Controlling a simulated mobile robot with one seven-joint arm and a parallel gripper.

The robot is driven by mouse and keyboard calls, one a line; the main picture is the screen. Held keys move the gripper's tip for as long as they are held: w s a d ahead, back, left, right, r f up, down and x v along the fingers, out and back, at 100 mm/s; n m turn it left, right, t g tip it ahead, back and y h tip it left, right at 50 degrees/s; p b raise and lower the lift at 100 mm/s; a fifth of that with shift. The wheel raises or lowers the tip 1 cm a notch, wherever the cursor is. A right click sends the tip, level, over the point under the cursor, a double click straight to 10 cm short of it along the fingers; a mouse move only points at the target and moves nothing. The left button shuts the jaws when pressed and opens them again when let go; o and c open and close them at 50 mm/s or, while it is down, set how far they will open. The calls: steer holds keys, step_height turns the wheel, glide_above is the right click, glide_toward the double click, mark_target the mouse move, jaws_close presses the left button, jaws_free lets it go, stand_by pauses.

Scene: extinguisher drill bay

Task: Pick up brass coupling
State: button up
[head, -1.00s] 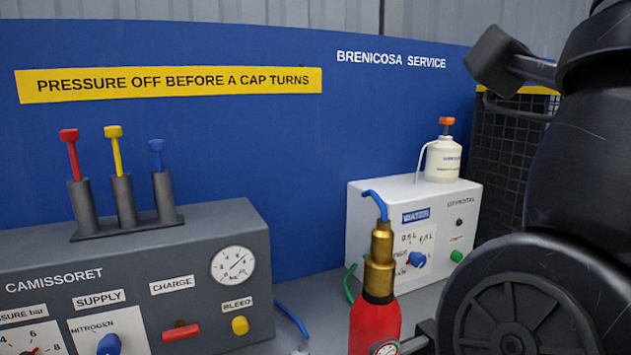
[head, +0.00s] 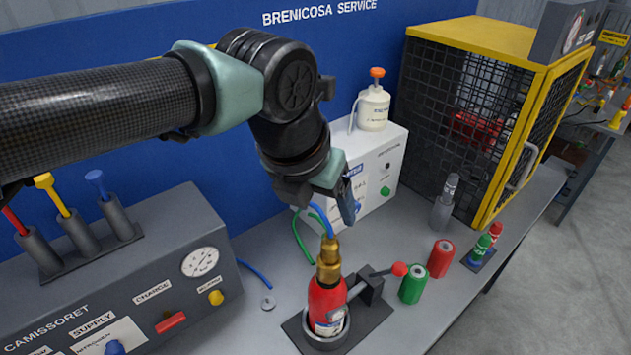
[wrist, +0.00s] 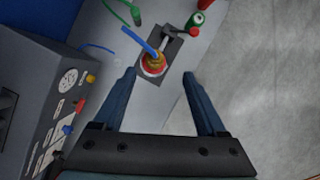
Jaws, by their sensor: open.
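The brass coupling (head: 329,258) sits upright on top of the red extinguisher (head: 326,298), with a blue hose at its upper end. The extinguisher stands in a ring on a dark clamp base (head: 376,310). My gripper (head: 347,203) is above the coupling, apart from it, and partly hidden by its own wrist in the head view. In the wrist view my gripper (wrist: 159,76) is open and empty. The coupling (wrist: 154,63) shows beyond and between its fingertips, seen from above.
A red-knobbed lever (head: 398,269) stands right of the extinguisher, near green (head: 412,284) and red (head: 440,259) cylinders. The grey console (head: 150,275) is at left, the white box (head: 378,165) behind. A yellow-framed cage (head: 480,120) stands at back right.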

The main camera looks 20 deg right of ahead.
mark_target(330, 240)
steer(key=b+x, duration=0.1)
steer(key=x, duration=0.2)
steer(key=a+b+x, duration=0.1)
steer(key=b+x, duration=0.1)
steer(key=x, duration=0.2)
steer(key=shift+w+a+f+b, duration=0.15)
steer(key=shift+a+f+b, duration=0.05)
steer(key=shift+f+b, duration=0.1)
steer(key=b+x, duration=0.1)
steer(key=x, duration=0.1)
steer(key=b+x, duration=0.1)
steer(key=x, duration=0.2)
steer(key=shift+s, duration=0.25)
steer(key=shift+w+d+f, duration=0.2)
steer(key=shift+f, duration=0.1)
steer(key=shift+r, duration=0.1)
steer(key=shift+c, duration=0.5)
jaws_close()
